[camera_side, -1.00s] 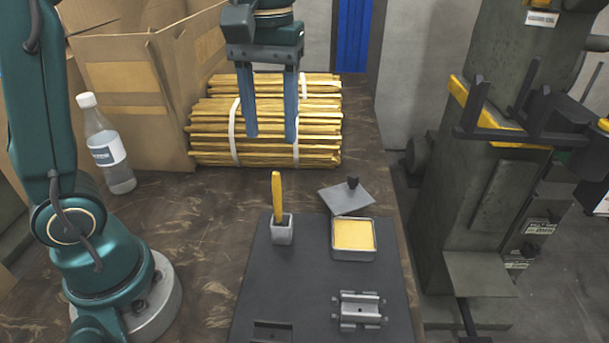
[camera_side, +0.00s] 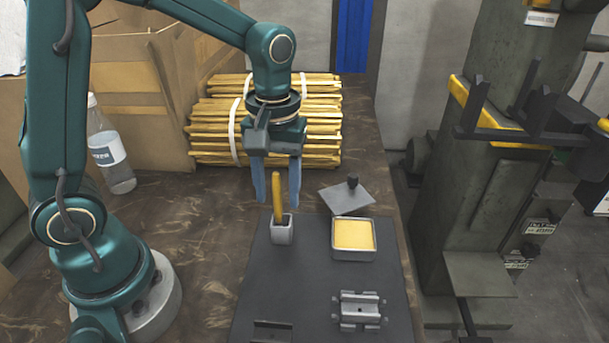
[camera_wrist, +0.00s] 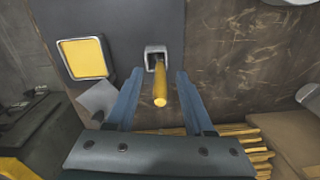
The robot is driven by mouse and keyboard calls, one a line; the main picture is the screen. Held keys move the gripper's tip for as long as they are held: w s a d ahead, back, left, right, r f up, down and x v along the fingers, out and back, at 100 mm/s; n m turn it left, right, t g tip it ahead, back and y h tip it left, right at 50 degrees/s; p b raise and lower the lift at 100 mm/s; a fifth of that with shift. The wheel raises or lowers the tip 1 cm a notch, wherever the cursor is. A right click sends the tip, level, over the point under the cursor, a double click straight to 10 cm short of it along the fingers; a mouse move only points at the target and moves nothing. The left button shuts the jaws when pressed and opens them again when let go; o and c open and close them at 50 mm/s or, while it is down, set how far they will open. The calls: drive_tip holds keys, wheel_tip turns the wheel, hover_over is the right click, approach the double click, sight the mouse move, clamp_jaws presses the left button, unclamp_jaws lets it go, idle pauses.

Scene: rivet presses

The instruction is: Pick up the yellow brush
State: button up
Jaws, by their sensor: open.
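The yellow brush (camera_side: 277,196) stands upright in a small grey square holder (camera_side: 282,230) on the dark mat; its lower end is hidden inside the holder. In the wrist view the brush (camera_wrist: 159,82) points toward the camera, with the holder (camera_wrist: 156,57) beyond it. My gripper (camera_side: 277,203) is open, its two blue fingers pointing down near the upper part of the brush. In the wrist view the brush handle shows between the fingers of my gripper (camera_wrist: 157,75), with gaps on both sides. I cannot tell whether the handle is fully within the jaws' depth.
An open tin with yellow contents (camera_side: 354,236), a grey lid (camera_side: 346,198) with a black knob and a metal fixture (camera_side: 359,310) share the area of the dark mat (camera_side: 290,285). Bundled yellow sticks (camera_side: 215,130), a cardboard box (camera_side: 130,70) and a bottle (camera_side: 112,158) stand behind.

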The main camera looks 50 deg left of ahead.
sight(278, 220)
drive_tip(key=shift+f, duration=1.65)
clamp_jaws()
drive_tip(key=shift+r, duration=0.15)
wheel_tip(278, 220, up, 4)
drive_tip(key=shift+f, duration=0.1)
drive_tip(key=s+a+r, duration=0.4)
drive_tip(key=a+r, duration=0.3)
drive_tip(key=a, duration=0.3)
drive_tip(key=shift+s+a, duration=0.2)
drive_tip(key=shift+a, duration=0.2)
